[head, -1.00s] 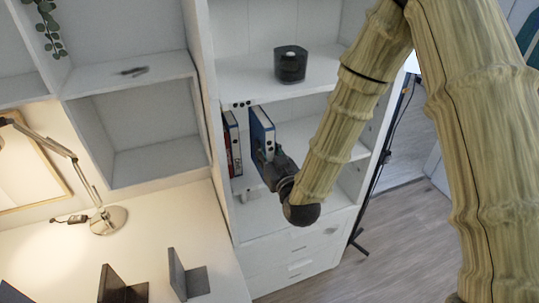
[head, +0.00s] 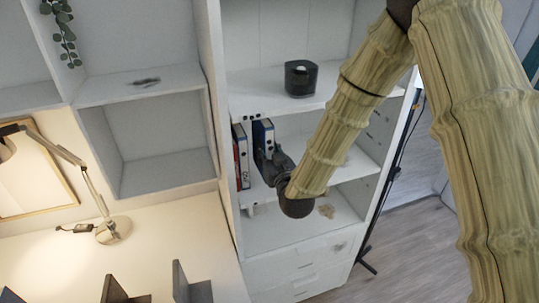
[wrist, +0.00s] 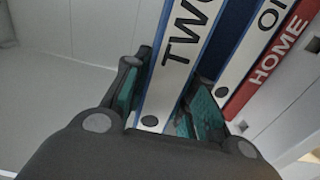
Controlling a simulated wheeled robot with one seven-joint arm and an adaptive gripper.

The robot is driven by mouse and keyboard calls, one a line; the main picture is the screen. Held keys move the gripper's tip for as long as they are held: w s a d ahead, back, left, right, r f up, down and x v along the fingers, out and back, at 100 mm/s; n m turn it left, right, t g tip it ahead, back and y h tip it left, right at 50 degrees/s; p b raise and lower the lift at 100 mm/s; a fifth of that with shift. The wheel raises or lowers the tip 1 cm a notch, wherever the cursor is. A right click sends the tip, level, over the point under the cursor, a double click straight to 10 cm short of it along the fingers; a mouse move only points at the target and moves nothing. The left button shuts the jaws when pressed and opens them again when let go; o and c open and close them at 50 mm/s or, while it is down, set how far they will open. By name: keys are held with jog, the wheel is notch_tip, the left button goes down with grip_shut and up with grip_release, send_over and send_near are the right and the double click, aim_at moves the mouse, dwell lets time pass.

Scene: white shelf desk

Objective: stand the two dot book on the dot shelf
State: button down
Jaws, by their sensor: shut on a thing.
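The blue book with a white spine (head: 264,134) stands roughly upright in the shelf compartment under the dotted edge (head: 262,119). In the wrist view its white spine reads "TWO" (wrist: 180,50). My gripper (head: 268,156) is shut on the lower part of this spine; in the wrist view my fingers (wrist: 168,103) lie on both sides of it. Another blue-and-white book, its label partly cut off at "O" (wrist: 252,50), stands beside it, then a red book marked "HOME" (wrist: 272,62). Whether the held book's base touches the board is hidden.
The red book (head: 240,165) is at the compartment's left side. A black round container (head: 300,77) stands on the board above. My arm covers the compartment's right part. A desk lamp (head: 108,230) and dark bookends (head: 190,288) are on the desk at left.

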jog(key=shift+w+a+f+b, duration=0.3)
jog(key=shift+w+f+b, duration=0.6)
jog(key=shift+b, duration=0.05)
jog(key=shift+w+a+f+b, duration=0.25)
jog(key=shift+w+f+b, duration=0.6)
jog(key=shift+b, duration=0.05)
jog(key=c, duration=1.1)
grip_release()
jog(key=shift+s+f, duration=0.1)
jog(key=v, duration=1.2)
